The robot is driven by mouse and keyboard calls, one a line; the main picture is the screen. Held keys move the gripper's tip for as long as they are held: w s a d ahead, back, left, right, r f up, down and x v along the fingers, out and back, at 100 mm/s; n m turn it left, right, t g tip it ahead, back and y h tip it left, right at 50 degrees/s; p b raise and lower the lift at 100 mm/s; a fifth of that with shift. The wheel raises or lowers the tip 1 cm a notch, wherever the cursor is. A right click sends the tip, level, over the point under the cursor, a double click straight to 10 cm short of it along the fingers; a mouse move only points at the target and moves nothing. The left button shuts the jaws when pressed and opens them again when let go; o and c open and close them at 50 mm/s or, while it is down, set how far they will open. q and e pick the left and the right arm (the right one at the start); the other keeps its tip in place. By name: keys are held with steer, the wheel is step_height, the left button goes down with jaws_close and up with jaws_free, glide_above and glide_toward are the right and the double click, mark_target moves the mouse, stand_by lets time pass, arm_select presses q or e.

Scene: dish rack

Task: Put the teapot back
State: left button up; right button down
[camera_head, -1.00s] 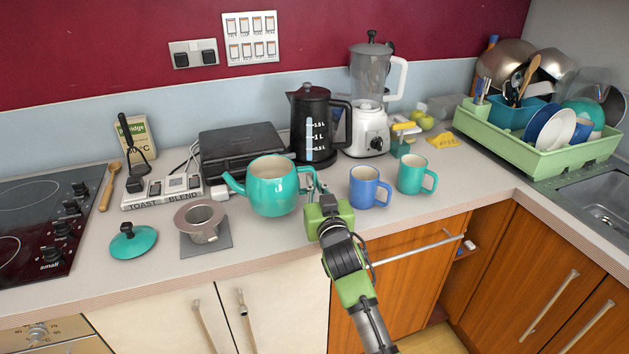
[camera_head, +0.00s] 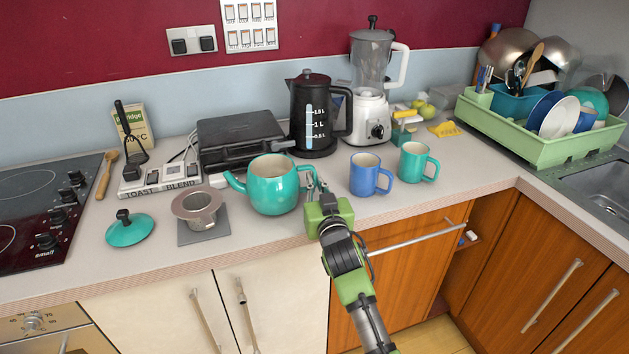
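The teal teapot (camera_head: 272,188) is upright and without its lid, near the counter's front edge, its spout to the left and its handle to the right. I cannot tell whether its base touches the counter. My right gripper (camera_head: 316,186) is at the handle and appears shut on it; the fingers partly hide the handle. The teal lid (camera_head: 131,230) with a dark knob lies on the counter at the left. My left gripper is not in view.
A blue mug (camera_head: 364,177) and a teal mug (camera_head: 412,164) stand to the right. A black kettle (camera_head: 312,112) and a black grill (camera_head: 240,145) are behind. A green dish rack (camera_head: 540,148) is at far right.

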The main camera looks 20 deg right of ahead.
steer(key=shift+f, duration=0.25)
steer(key=shift+f+b, duration=0.25)
steer(key=shift+b, duration=0.1)
stand_by(0.4)
steer(key=c, duration=2.2)
jaws_free()
steer(key=shift+o, duration=0.2)
steer(key=shift+f, duration=0.35)
steer(key=shift+r, duration=0.15)
steer(key=c, duration=0.4)
steer(key=shift+s, duration=0.15)
